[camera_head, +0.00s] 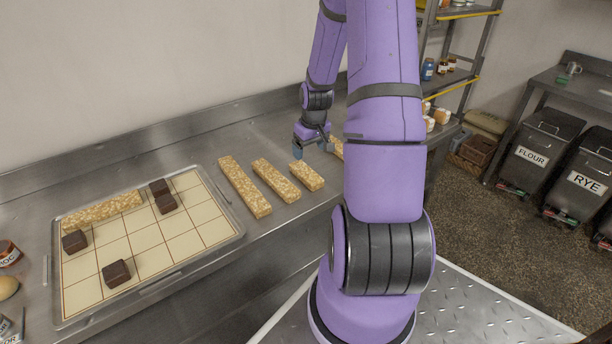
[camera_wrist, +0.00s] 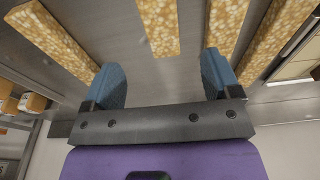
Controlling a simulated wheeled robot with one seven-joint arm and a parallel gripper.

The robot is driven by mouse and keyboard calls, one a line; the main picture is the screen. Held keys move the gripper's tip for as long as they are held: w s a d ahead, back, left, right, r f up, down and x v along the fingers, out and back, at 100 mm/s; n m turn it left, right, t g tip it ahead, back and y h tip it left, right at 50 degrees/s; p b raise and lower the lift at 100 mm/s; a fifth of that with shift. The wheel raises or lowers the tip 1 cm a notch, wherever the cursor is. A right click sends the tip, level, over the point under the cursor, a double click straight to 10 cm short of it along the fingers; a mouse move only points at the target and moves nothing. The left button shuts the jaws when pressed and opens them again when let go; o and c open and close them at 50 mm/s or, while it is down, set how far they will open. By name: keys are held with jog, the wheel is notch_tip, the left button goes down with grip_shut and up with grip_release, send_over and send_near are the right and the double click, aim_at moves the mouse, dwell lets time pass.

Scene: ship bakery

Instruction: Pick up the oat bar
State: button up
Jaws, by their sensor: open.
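Several oat bars of different lengths, golden and flaky, lie in view. A long bar (camera_head: 244,187), a medium bar (camera_head: 276,180) and a short bar (camera_head: 307,176) lie side by side on the steel counter. Another bar (camera_head: 336,148) is mostly hidden behind my arm. My gripper (camera_head: 311,151) is above the counter, just behind the short bar. In the wrist view my gripper (camera_wrist: 162,76) is open and empty, with blue fingers spread. The short bar (camera_wrist: 158,26) lies ahead of the gap, with other bars on both sides. Which bar the task names cannot be told.
A tray (camera_head: 240,224) with a cream grid holds another long oat bar (camera_head: 103,210) and several dark brown blocks (camera_head: 117,273). A metal shelf (camera_head: 470,60) with jars stands at the back right. Flour and rye bins (camera_head: 538,150) stand beyond. Counter in front of the bars is clear.

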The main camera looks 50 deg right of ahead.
aim_at(306, 171)
jog(key=shift+w+d+f, duration=0.1)
jog(key=shift+w+f, duration=0.2)
jog(key=shift+f, duration=1.45)
jog(key=shift+w+d+f, duration=0.1)
jog(key=shift+w+f, duration=0.25)
jog(key=shift+f, duration=1.45)
jog(key=shift+w+d+f, duration=0.1)
jog(key=shift+w+f, duration=0.2)
jog(key=shift+f, duration=1.45)
jog(key=shift+c, duration=0.2)
jog(key=c, duration=1)
